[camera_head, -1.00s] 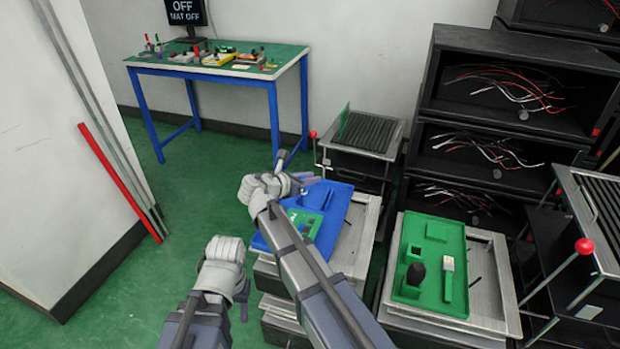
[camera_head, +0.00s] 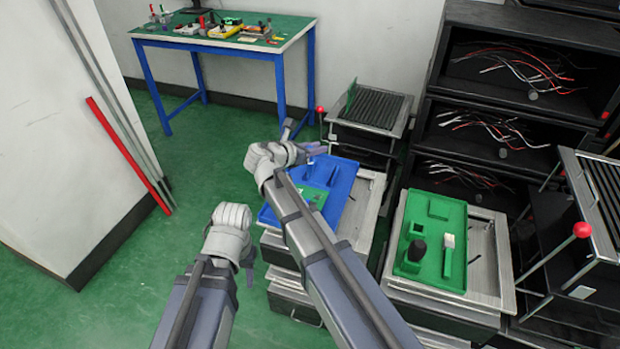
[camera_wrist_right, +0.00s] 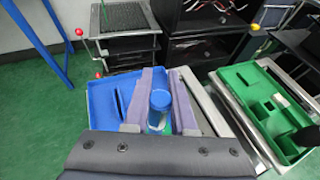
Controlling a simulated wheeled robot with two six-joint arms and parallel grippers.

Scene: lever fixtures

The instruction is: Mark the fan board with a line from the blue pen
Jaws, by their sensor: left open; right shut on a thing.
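My right gripper (camera_wrist_right: 160,98) is shut on the blue pen (camera_wrist_right: 160,103), which shows as a blue cylinder between the two fingers in the right wrist view. In the head view this gripper (camera_head: 300,146) is over the far left part of the blue tray (camera_head: 340,184). The fan board, a green board (camera_head: 313,195), lies in that tray, partly hidden by my right arm. Only a sliver of green shows under the pen in the wrist view. I cannot tell whether the pen tip touches the board. My left gripper (camera_head: 245,265) is open and empty, left of the tray.
A green tray (camera_head: 455,215) with a black upright object (camera_head: 417,250) and a pale one (camera_head: 448,241) stands on the right fixture. Red-knobbed levers (camera_head: 582,230) stick up nearby. A blue-legged table (camera_head: 285,35) is at the back.

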